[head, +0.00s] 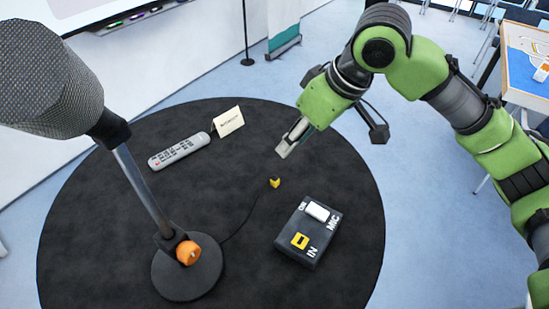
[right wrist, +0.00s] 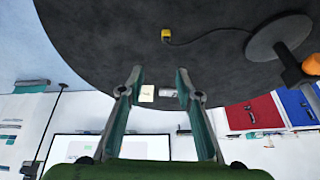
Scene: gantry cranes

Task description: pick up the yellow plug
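The yellow plug (head: 274,182) lies on the round black table, at the end of a thin dark cable that runs toward the microphone base (head: 187,268). It also shows in the right wrist view (right wrist: 166,34), beyond the fingertips. My right gripper (head: 285,148) hangs above the table, just up and to the right of the plug in the head view. In the right wrist view its two fingers (right wrist: 160,74) stand apart with nothing between them. My left gripper is not in view.
A black box (head: 285,249) marked MIC, IN and ON, with a yellow socket and white switch, sits near the plug. A large microphone (head: 48,85) stands at left. Table (head: 100,235) is bare around the plug.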

